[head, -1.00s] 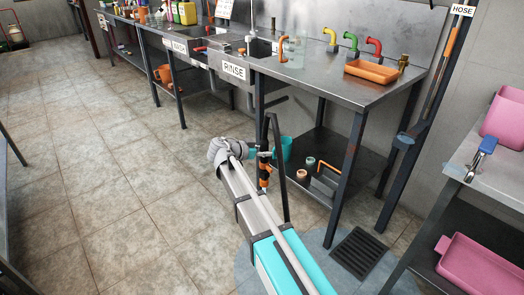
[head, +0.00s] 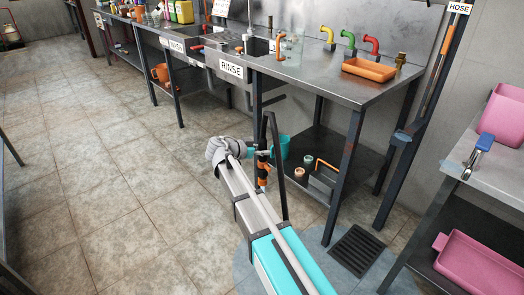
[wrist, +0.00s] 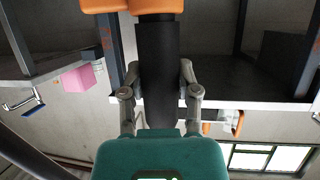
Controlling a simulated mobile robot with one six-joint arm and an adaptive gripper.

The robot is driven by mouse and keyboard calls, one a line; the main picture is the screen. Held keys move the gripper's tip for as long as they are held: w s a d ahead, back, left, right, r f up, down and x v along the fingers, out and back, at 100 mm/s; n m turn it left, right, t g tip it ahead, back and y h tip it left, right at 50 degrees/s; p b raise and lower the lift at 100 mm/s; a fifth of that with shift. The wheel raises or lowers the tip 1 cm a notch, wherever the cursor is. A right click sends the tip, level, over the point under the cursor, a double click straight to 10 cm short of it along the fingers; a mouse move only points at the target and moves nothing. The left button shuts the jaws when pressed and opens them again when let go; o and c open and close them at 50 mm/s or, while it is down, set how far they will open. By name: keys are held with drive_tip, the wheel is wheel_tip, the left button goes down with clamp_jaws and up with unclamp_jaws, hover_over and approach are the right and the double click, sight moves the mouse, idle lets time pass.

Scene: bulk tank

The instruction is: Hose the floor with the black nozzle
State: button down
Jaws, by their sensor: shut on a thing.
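The black nozzle (wrist: 157,70) has orange parts (wrist: 150,7) at one end. My gripper (wrist: 159,88) is shut on its black body, with one finger on each side. In the head view the nozzle (head: 262,170) is upright, small and partly hidden, in front of the sink bench. My gripper (head: 256,153) is beside it there. A black hose (head: 272,130) loops up and down next to it. The tiled floor (head: 110,215) lies open to the left. I see no water coming from the nozzle.
A steel sink bench (head: 325,85) with legs and a low shelf runs along the wall. A floor drain (head: 357,250) and a table with pink bins (head: 466,265) are at right. The left floor is mostly clear.

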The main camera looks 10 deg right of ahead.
drive_tip(key=shift+s+d, duration=0.1)
drive_tip(key=shift+s, duration=0.05)
idle(0.5)
drive_tip(key=shift+s+d, duration=0.5)
drive_tip(key=shift+s, duration=0.2)
idle(1.3)
